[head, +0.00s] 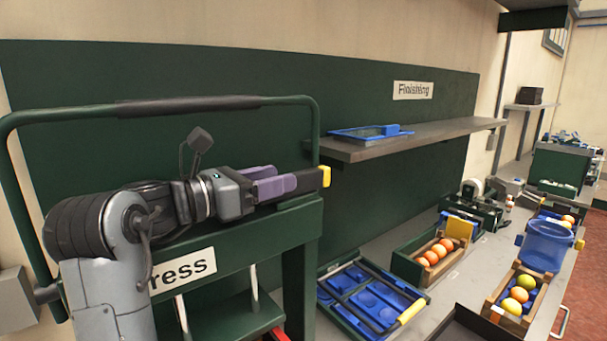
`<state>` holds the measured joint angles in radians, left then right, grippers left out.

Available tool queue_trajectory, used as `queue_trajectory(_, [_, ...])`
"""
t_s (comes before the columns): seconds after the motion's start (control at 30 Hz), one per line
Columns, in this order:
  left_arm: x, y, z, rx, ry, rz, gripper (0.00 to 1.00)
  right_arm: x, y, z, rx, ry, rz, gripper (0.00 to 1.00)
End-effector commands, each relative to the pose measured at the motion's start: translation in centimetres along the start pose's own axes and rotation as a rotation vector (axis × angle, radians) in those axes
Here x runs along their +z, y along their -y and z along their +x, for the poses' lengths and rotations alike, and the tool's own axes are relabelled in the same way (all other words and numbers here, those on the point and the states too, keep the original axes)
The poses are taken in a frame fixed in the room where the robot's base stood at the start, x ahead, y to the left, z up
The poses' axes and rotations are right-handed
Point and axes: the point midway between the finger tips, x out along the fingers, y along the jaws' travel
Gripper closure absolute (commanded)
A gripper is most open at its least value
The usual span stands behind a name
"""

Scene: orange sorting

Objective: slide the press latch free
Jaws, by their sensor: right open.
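The press (303,262) is a dark green frame at the left, with a sign whose first letter is hidden by my arm. A dark bar with a yellow end, which looks like the press latch (312,180), lies along the top of the frame and sticks out at its right side. My right gripper (291,179) is open, with its purple fingers pointing right at the bar's near part. The fingers overlap the bar in the picture; I cannot tell whether they touch it. My left gripper is not in view.
A green tubular handle (190,104) arches over my right arm. A shelf (420,137) holding a blue tray (358,132) is at the right. Below it, the bench has a blue-lined tray (365,300), wooden crates of oranges (432,258) and a blue bucket (546,246).

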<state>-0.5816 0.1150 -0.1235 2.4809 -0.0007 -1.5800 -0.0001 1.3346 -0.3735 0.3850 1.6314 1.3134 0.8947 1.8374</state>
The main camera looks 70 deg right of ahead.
Motion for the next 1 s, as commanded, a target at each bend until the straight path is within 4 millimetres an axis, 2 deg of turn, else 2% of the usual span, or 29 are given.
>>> queue_trajectory(0.53, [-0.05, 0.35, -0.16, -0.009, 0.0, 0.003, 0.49, 0.0, -0.33, -0.35, 0.018, 0.0, 0.0, 0.49])
queue_trajectory(0.87, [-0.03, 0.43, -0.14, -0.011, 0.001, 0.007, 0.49, 0.01, -0.32, -0.34, 0.018, 0.0, 0.0, 0.98])
queue_trajectory(1.0, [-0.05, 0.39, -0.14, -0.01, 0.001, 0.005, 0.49, 0.01, -0.32, -0.34, 0.017, 0.0, 0.0, 1.0])
